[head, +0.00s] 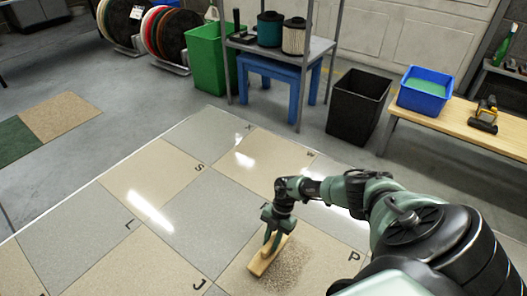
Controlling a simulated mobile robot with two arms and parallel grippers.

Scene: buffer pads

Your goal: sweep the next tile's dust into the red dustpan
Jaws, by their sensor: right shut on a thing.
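My right gripper (276,238) is shut on a wooden hand brush (264,258), held low at the floor. A patch of brown dust (288,268) lies on the beige tile (330,268) next to the letter P, just right of the brush. The brush is beside the dust; whether its bristles touch the dust is not clear. The red dustpan is not in view. My left gripper is not in view.
The lettered floor tiles (215,212) around the brush look clear. Behind them stand a green bin (206,58), a blue stool (280,82) under a grey shelf, a black bin (357,104) and a wooden bench (450,124) with a blue tub (424,92).

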